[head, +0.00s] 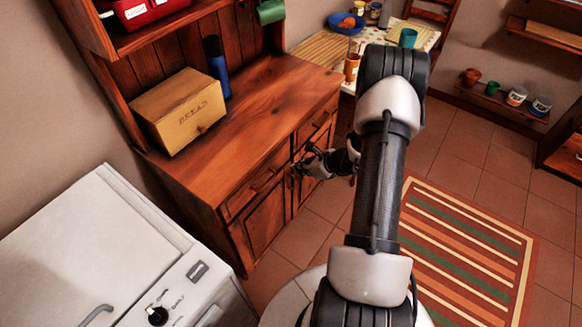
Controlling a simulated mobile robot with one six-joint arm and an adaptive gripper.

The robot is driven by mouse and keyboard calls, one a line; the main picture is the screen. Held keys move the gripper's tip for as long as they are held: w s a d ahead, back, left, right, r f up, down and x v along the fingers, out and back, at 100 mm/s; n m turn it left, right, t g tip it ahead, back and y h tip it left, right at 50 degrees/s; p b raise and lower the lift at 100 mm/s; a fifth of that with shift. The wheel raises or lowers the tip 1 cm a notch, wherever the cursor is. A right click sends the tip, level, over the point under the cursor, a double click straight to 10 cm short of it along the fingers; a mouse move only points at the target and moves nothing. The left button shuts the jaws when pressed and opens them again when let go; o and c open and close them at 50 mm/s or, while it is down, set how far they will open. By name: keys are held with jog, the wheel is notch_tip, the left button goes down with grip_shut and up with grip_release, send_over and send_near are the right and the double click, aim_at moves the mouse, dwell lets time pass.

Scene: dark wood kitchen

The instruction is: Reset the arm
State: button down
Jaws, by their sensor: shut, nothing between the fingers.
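My arm rises from the bottom middle of the head view and bends at the top, partly hiding what lies behind it. My gripper (297,168) is left of the arm, in front of the wooden cabinet (262,195), close to its drawer and door fronts. It points left toward the cabinet. The gripper is small in view; it is shut and holds nothing. I cannot tell whether it touches the cabinet front.
A bread box (178,108) and a blue bottle (217,68) stand on the cabinet top. A white appliance (95,255) is at the lower left. A table (330,48) with dishes stands behind. A striped rug (465,245) lies on open floor at right.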

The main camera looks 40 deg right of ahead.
jog(key=shift+p+v, duration=0.5)
jog(key=shift+v, duration=1.85)
jog(key=a+r+n+g+y, duration=0.3)
jog(key=a+r+n, duration=1.2)
jog(key=a+r, duration=0.6)
jog(key=s+a+r+n+g+h, duration=0.2)
jog(key=s+a+r+n, duration=0.7)
jog(key=s, duration=0.3)
jog(key=s+d+r+n+t+h, duration=0.1)
jog(key=s+d+r+n+h, duration=0.2)
jog(key=s+n, duration=0.5)
jog(key=shift+s+r+h, duration=0.3)
jog(key=shift+s+h, duration=0.1)
jog(key=shift+s, duration=0.1)
